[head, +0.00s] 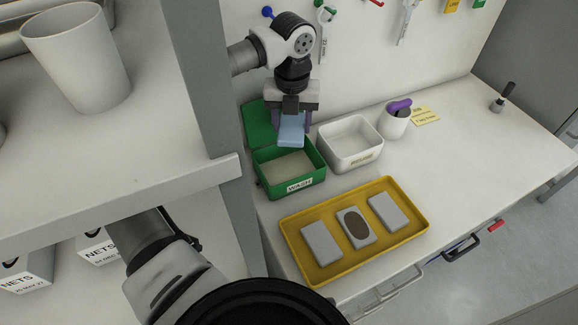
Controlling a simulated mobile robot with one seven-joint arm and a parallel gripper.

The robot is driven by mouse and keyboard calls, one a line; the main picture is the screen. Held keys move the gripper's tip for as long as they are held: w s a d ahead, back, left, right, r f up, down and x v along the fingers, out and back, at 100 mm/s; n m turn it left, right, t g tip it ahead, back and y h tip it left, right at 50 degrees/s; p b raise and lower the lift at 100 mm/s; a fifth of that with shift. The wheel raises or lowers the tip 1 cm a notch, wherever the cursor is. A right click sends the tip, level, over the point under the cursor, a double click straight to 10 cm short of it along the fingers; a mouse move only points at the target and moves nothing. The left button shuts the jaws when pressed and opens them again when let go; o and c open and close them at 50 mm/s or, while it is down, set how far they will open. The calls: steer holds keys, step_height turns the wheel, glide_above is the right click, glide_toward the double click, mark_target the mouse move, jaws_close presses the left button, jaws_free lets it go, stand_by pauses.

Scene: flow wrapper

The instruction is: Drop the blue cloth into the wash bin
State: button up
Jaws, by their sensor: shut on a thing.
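The blue cloth (291,130) hangs from my gripper (290,114), which points down and is shut on it. The cloth is above the back part of the green wash bin (297,187), which has a "WASH" label on its front. The bin's green lid (258,125) stands open behind it, to the left of the cloth. The inside of the bin looks pale, and part of its back rim is hidden by the cloth. I cannot tell whether the cloth's lower edge touches the bin.
A white labelled bin (350,143) stands right of the wash bin. A yellow tray (413,241) with three grey blocks lies in front. A white cup with a purple item (396,118) is behind. A grey shelf post (205,75) rises at left.

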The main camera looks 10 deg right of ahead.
steer(key=f, duration=0.2)
steer(key=f+b, duration=0.1)
steer(key=shift+d+f, duration=0.15)
steer(key=shift+d, duration=0.15)
steer(key=shift+s, duration=0.1)
steer(key=o, duration=1)
steer(key=shift+o, duration=0.2)
